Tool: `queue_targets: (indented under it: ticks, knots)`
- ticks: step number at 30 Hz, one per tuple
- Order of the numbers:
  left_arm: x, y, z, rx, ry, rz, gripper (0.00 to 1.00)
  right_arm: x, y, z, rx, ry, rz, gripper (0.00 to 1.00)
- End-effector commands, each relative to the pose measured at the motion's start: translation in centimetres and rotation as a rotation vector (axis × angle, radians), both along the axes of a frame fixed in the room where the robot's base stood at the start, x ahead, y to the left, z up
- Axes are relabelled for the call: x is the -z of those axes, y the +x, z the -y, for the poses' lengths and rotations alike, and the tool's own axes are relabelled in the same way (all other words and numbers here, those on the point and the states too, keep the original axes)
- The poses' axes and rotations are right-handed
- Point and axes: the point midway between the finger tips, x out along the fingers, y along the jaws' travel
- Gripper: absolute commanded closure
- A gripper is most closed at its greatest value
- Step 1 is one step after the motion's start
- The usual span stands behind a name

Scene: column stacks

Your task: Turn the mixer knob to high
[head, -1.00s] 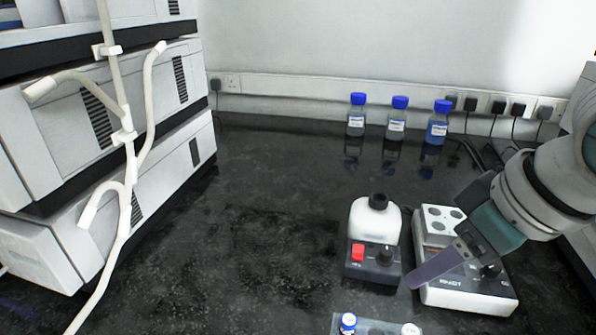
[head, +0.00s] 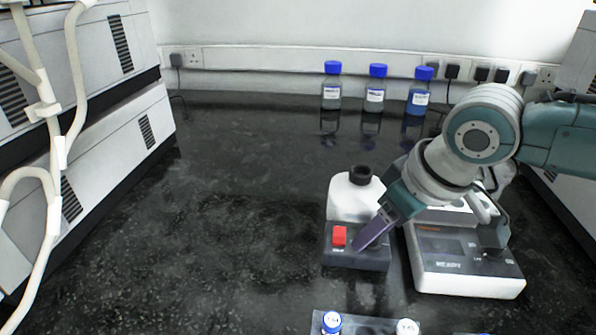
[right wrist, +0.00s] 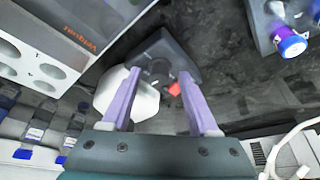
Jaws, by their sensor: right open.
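The mixer has a white body (head: 345,200) with a black cup on top and a dark base (head: 355,259) with a red switch (head: 339,235). In the head view, my right gripper (head: 365,244) hides the knob to the right of the switch. In the right wrist view, the dark knob (right wrist: 159,68) shows on the base beyond the fingertips. There my right gripper (right wrist: 158,78) is open and empty, with its purple fingers on either side of the knob's line; I cannot tell whether they touch it. My left gripper is not in view.
A white block device (head: 466,284) stands right of the mixer, under my right arm. A rack with capped vials (head: 331,322) is at the front edge of view. Blue-capped bottles (head: 374,92) stand at the back. The counter left of the mixer is clear.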

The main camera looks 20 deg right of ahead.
Motion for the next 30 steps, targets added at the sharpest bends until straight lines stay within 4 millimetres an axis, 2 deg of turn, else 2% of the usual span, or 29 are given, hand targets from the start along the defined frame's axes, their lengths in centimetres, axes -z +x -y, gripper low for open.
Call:
queue_targets:
  ticks: [8,24,30]
  knots:
    - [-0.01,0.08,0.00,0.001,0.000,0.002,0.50,0.10,0.07,-0.04,-0.001,0.000,0.000,0.40]
    - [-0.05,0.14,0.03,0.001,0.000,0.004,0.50,0.10,0.05,-0.02,0.000,0.000,0.000,1.00]
    - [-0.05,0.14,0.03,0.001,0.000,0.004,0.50,0.08,0.05,-0.02,0.000,0.000,0.000,1.00]
